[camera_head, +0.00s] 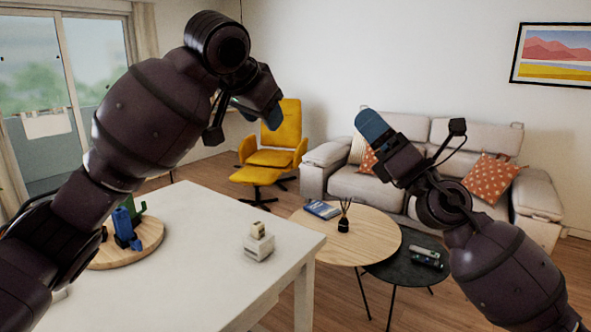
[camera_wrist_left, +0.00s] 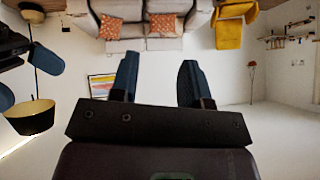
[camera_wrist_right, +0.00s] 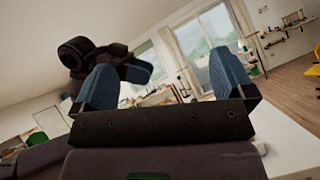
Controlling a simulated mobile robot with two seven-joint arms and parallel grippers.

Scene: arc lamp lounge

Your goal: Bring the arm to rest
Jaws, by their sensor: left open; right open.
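My left arm comes in from the left and is raised over the white table, its gripper (camera_head: 268,108) up in front of the yellow chair. In the left wrist view the two blue fingers of this gripper (camera_wrist_left: 157,78) stand apart with nothing between them. My right arm comes in from the lower right, and its gripper (camera_head: 372,130) is raised in front of the sofa. In the right wrist view its blue fingers (camera_wrist_right: 165,82) are wide apart and empty. Both grippers are in the air, apart from any furniture.
The white table (camera_head: 190,215) bears a round wooden board (camera_head: 140,248) with blue and green items and a small white block stack (camera_head: 258,243). Beyond stand a round wooden coffee table (camera_head: 375,228), a dark side table (camera_head: 400,272), a yellow chair (camera_head: 270,158) and a sofa (camera_head: 370,188).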

